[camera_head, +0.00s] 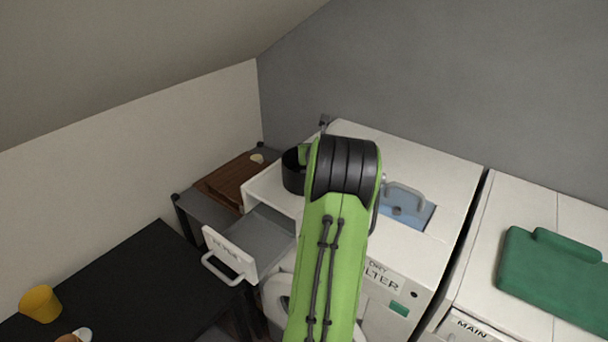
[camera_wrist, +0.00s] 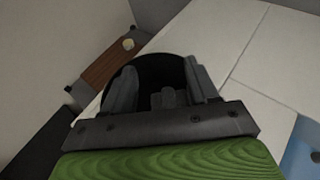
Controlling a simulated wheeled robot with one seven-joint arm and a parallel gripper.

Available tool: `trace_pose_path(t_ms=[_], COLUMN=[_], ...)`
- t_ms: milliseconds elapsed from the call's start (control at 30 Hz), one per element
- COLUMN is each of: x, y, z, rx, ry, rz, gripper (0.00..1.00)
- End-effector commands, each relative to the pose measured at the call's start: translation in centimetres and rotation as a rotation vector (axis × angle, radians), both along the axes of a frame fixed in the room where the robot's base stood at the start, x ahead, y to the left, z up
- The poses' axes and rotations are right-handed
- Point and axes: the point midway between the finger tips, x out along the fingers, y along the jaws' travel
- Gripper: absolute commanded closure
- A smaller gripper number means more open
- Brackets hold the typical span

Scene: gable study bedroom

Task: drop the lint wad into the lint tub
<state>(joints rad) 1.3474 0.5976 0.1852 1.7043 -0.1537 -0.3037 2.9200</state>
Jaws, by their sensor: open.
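A round black tub (camera_head: 292,172), which looks like the lint tub, stands on the white machine's top at its left end. In the wrist view the dark tub (camera_wrist: 155,62) lies just beyond my gripper (camera_wrist: 160,82). My gripper is open, its two grey fingers apart and over the tub's mouth. Small grey shapes show between the fingers; I cannot tell whether they are lint or gripper parts. The tub's inside is dark. No lint wad can be made out for sure. In the head view my arm hides the fingertips.
An open drawer (camera_head: 232,257) juts from the machine's left side. A brown board (camera_head: 228,181) bears a small pale lump (camera_head: 257,158). A blue recess with a grey handle (camera_head: 405,197) lies right of my arm. A yellow cup (camera_head: 40,304) stands on the black table (camera_head: 135,290).

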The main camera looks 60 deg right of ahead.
Motion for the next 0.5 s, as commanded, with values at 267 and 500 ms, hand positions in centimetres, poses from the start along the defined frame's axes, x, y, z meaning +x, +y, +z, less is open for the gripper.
trace_pose_path(t_ms=[267, 500], x=[-1.0, -4.4], y=[1.4, 6.6], z=[0.7, 3.1], rx=[-0.003, -0.005], ry=[0.0, 0.001], rz=[-0.001, -0.003], gripper=[0.41, 0.41])
